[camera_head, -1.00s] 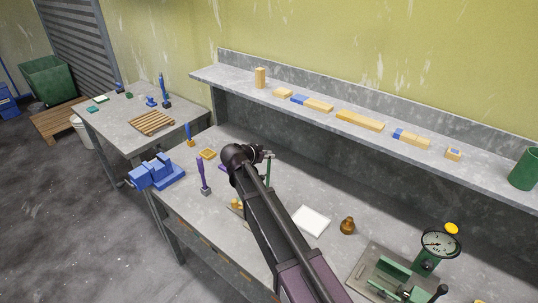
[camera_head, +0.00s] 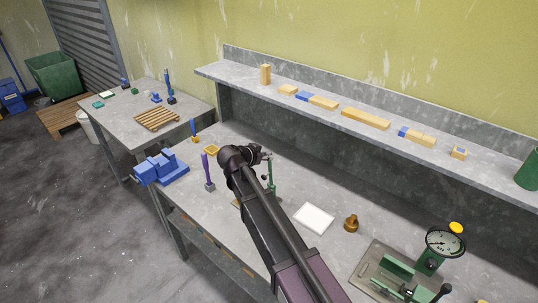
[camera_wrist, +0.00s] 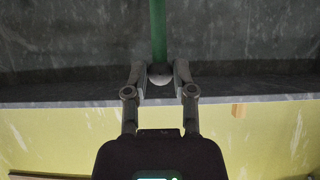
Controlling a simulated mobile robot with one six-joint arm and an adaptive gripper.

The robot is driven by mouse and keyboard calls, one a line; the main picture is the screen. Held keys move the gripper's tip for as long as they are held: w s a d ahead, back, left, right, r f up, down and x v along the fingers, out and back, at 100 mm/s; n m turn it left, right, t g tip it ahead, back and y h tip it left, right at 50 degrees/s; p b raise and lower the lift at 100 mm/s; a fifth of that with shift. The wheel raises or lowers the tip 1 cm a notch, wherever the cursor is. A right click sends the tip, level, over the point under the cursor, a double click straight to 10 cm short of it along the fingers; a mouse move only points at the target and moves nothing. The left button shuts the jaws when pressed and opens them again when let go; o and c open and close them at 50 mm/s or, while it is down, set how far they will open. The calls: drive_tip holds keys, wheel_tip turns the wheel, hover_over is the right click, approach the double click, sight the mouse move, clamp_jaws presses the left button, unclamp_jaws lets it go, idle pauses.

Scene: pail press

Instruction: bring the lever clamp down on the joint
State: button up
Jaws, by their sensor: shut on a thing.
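My gripper (camera_wrist: 160,75) is shut on the rounded grey end of a green lever (camera_wrist: 158,30), which runs up out of the wrist view. In the head view, my gripper (camera_head: 263,157) is at the top of the green lever (camera_head: 271,175), which stands nearly upright over the bench. My arm hides most of the clamp's base and the joint, so I cannot tell how the clamp sits on it.
A purple-handled tool (camera_head: 208,170) and a blue vise (camera_head: 162,168) stand to the left. A white plate (camera_head: 314,218), a brass weight (camera_head: 351,222) and a green gauge press (camera_head: 432,258) are to the right. A shelf (camera_head: 235,77) with wooden blocks overhangs the bench.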

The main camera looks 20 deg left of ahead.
drive_tip(key=shift+s+a+f, duration=0.1)
drive_tip(key=shift+s+a, duration=0.1)
drive_tip(key=shift+s, duration=0.3)
drive_tip(key=shift+s+a, duration=0.15)
drive_tip(key=shift+s, duration=0.3)
drive_tip(key=shift+s+a+f+b, duration=0.25)
drive_tip(key=shift+s+b, duration=0.1)
drive_tip(key=shift+s, duration=0.25)
clamp_jaws()
drive_tip(key=shift+s+a+f+b, duration=0.2)
drive_tip(key=shift+s, duration=0.35)
drive_tip(key=shift+s+a+f+b, duration=0.15)
drive_tip(key=shift+s+a, duration=0.1)
drive_tip(key=shift+s, duration=0.25)
drive_tip(key=shift+s+a+f+b, duration=0.2)
drive_tip(key=shift+s, duration=0.35)
drive_tip(key=shift+s+f, duration=0.1)
drive_tip(key=shift+s+a+f+b, duration=0.3)
drive_tip(key=shift+s, duration=0.4)
drive_tip(key=shift+s+a+f+b, duration=0.25)
drive_tip(key=shift+s+a+b, duration=0.1)
drive_tip(key=shift+s, duration=0.35)
drive_tip(key=shift+s+a+f+b, duration=0.25)
drive_tip(key=shift+s+f+b, duration=0.05)
drive_tip(key=shift+s, duration=0.4)
drive_tip(key=shift+o, duration=2.2)
unclamp_jaws()
